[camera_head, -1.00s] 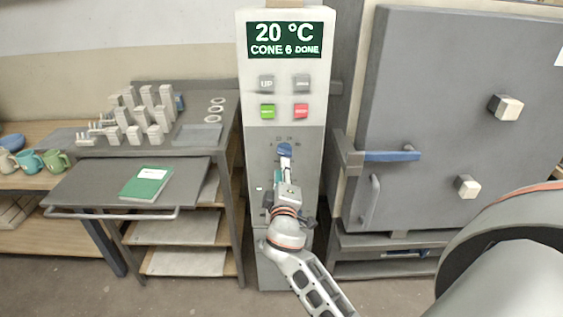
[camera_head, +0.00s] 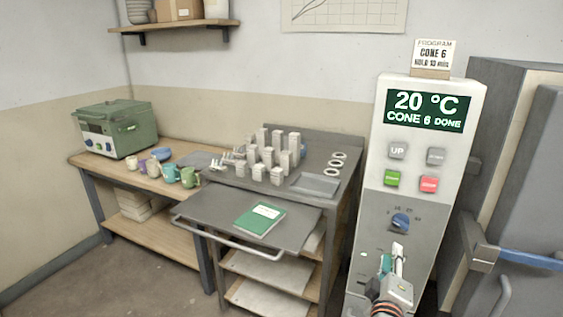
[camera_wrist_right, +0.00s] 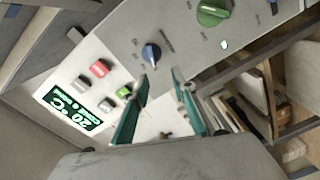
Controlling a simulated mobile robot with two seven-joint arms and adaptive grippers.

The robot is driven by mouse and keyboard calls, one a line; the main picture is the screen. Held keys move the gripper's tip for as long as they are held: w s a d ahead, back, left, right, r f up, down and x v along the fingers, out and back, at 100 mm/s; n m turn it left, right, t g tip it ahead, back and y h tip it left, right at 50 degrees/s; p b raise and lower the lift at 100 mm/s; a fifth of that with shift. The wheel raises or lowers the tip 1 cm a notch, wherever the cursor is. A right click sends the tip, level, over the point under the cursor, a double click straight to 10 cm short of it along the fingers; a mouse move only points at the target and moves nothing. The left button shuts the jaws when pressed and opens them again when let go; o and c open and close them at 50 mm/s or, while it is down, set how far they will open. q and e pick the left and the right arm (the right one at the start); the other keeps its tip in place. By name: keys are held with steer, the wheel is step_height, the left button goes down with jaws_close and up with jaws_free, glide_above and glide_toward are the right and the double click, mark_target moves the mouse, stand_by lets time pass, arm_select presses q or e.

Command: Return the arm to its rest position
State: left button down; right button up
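My right gripper (camera_head: 392,258) is in front of the lower part of the kiln control panel (camera_head: 372,245), below the blue knob (camera_head: 400,222). In the right wrist view, the teal fingers of the right gripper (camera_wrist_right: 160,82) are apart with nothing between them. The blue knob (camera_wrist_right: 151,52) lies just beyond the fingertips, and a green knob (camera_wrist_right: 212,12) is at the top; the gap between fingertips and panel is hard to judge. The panel's screen (camera_head: 426,109) reads 20 °C, CONE 6 DONE. My left gripper is not in view.
The grey kiln (camera_head: 530,200) with a blue handle (camera_head: 532,260) is close on the right. A cart (camera_head: 215,215) with a green book (camera_head: 260,219), white blocks and shelves stands left of the panel. Mugs and a green machine (camera_head: 117,128) are on the wooden bench (camera_head: 190,150).

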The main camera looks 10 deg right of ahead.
steer(key=s+a+f+g+y, duration=0.1)
steer(key=s+a+f+y, duration=0.3)
steer(key=f, duration=0.5)
steer(key=s+a+f+g+y, duration=0.1)
steer(key=s+a+f+y, duration=0.3)
steer(key=f, duration=0.4)
steer(key=s+a+f+m+g+y, duration=0.1)
steer(key=s+a+f, duration=0.2)
steer(key=s, duration=0.5)
steer(key=s+a+f+m+g+y, duration=0.1)
steer(key=s+a+f+m+y, duration=0.1)
steer(key=s+a+f, duration=0.2)
steer(key=s+f, duration=0.2)
steer(key=s, duration=0.1)
steer(key=shift+s+f+y, duration=0.3)
steer(key=shift+s, duration=0.05)
steer(key=shift+a, duration=0.15)
